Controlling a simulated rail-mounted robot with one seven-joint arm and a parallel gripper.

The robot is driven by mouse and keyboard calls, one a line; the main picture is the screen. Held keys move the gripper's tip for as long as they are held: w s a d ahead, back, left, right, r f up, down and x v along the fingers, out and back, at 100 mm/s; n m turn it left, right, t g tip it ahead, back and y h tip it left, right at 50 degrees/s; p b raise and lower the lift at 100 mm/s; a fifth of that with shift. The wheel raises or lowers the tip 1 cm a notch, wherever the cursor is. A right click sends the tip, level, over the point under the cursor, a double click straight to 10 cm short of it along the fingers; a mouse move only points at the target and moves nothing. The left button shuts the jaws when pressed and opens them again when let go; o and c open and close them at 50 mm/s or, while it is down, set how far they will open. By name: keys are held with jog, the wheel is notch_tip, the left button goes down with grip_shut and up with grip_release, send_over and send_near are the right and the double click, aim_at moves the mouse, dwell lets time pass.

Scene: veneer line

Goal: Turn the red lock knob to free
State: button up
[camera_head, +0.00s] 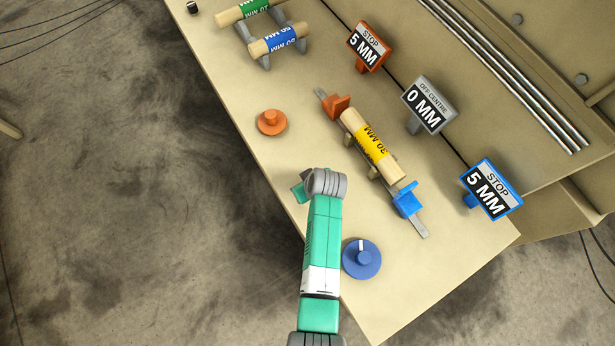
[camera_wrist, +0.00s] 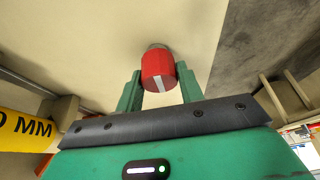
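The red lock knob (camera_wrist: 157,66) shows in the wrist view, a short red cylinder with a white mark on its end face, on a beige surface. My gripper (camera_wrist: 159,72) has its two green fingers on either side of the knob. No clear gap shows between fingers and knob, and I cannot tell whether they press on it. In the head view, my gripper (camera_head: 299,190) is over the left edge of the beige table, left of the yellow-labelled roll. The red knob is hidden there.
An orange knob (camera_head: 271,122) and a blue dial (camera_head: 361,259) sit on the table (camera_head: 235,95). The yellow-labelled roll (camera_head: 372,144) lies between orange and blue stops. Three sign plates, including the grey one (camera_head: 427,104), stand behind. Open floor (camera_head: 120,200) is to the left.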

jog(key=o, duration=0.4)
jog(key=shift+c, duration=0.2)
jog(key=p+v, duration=0.1)
jog(key=v, duration=0.7)
jog(key=shift+w, duration=0.1)
